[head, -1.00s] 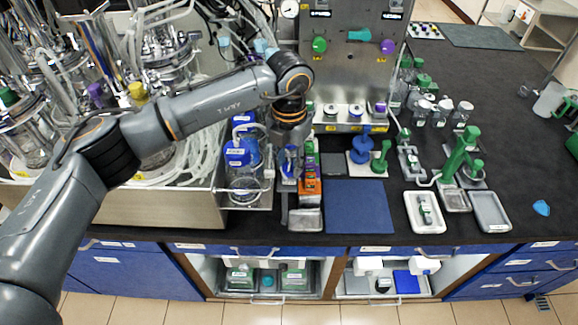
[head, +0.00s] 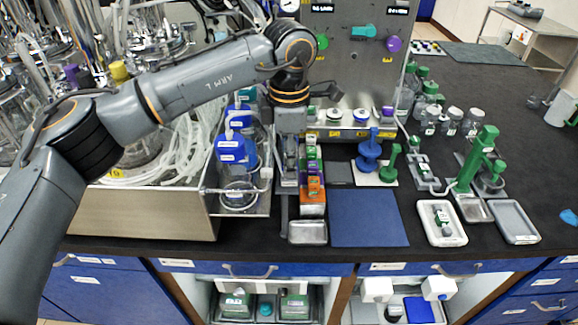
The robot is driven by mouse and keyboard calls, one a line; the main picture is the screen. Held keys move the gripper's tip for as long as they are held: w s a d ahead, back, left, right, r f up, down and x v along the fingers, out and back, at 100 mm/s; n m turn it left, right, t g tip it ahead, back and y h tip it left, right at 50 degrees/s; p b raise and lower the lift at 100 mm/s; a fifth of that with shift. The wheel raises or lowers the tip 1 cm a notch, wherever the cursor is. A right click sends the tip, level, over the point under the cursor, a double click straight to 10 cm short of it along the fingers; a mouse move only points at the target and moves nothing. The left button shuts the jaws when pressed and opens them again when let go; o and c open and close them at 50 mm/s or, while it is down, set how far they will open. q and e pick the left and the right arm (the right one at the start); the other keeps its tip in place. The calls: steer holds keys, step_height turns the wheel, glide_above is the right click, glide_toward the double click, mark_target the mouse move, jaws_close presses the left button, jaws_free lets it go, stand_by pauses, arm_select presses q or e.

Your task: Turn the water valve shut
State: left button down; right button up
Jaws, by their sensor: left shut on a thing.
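My left gripper (head: 287,172) points down between the blue-capped bottles and the row of small orange, green and purple boxes. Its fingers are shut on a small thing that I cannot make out. A teal handle (head: 363,31) lies sideways on the grey metal panel (head: 345,75) at the back, between a green knob (head: 321,42) and a purple knob (head: 393,44). I cannot tell from any readable label which part is the water valve. The gripper is below and in front of the panel, apart from these knobs. My right gripper is out of view.
Blue-capped bottles (head: 231,149) stand in a metal rack left of the gripper. The boxes (head: 312,188) stand just right of it. A blue mat (head: 367,218) lies bare at the front. A blue stand (head: 369,154) and a green clamp (head: 477,160) stand farther right.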

arm_select(q)
steer(key=m+b, duration=0.1)
steer(key=m, duration=0.1)
steer(key=shift+f+m, duration=0.1)
steer(key=shift+m, duration=0.3)
steer(key=shift+m+b, duration=0.35)
steer(key=shift+m, duration=1.05)
steer(key=c, duration=1)
jaws_free()
step_height(320, 180, up, 12)
steer(key=shift+r, duration=0.1)
